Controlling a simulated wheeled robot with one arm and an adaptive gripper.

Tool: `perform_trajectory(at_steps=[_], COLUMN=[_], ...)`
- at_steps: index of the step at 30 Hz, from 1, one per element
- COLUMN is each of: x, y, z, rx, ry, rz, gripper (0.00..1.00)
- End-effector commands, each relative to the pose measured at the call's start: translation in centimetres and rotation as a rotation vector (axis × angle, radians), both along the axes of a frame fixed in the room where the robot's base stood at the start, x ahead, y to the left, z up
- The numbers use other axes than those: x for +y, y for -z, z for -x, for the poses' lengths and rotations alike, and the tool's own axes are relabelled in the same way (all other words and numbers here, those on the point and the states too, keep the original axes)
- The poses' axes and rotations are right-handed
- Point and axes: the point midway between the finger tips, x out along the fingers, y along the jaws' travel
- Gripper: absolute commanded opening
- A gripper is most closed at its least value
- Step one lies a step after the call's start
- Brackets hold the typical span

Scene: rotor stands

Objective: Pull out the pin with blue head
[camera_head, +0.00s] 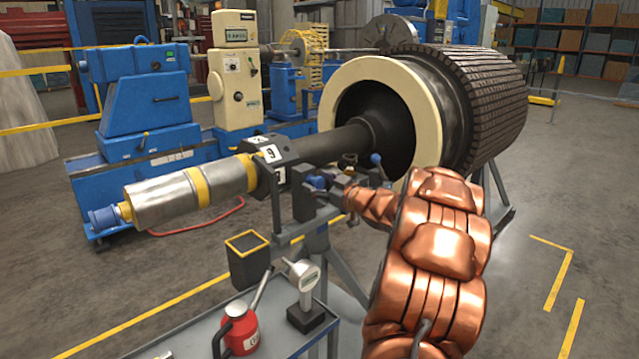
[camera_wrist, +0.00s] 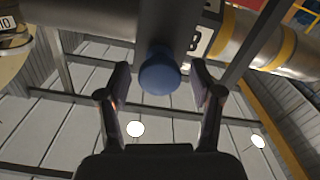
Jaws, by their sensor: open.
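The blue round head of the pin (camera_wrist: 160,74) shows in the wrist view, below a dark grey bar. My gripper (camera_wrist: 161,88) is open, with one finger on each side of the blue head and a visible gap at each side. The pin's shank is hidden behind its head. In the head view my gripper (camera_head: 332,188) is small and dark at the end of my copper-coloured arm, beside the stand under the shaft. A blue spot (camera_head: 317,182) shows there, probably the same head.
A large rotor (camera_head: 470,100) with a dark shaft (camera_head: 325,143) rests on the stand. Another blue ball (camera_head: 376,159) sits close behind my gripper. Grey floor is open at right.

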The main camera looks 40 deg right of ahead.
Motion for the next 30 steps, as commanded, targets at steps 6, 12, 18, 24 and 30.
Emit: perform_trajectory(at_steps=[6, 12, 18, 24, 30], x=[-0.01, -0.02, -0.02, -0.01, 0.01], y=[0.01, 0.0, -0.01, 0.01, -0.01], z=[0.04, 0.05, 0.05, 0.05, 0.05], rx=[0.0, 0.0, 0.0, 0.0, 0.0], ry=[0.0, 0.0, 0.0, 0.0, 0.0], rz=[0.0, -0.001, -0.001, -0.001, -0.001], gripper=[0.54, 0.33, 0.12, 0.0, 0.0])
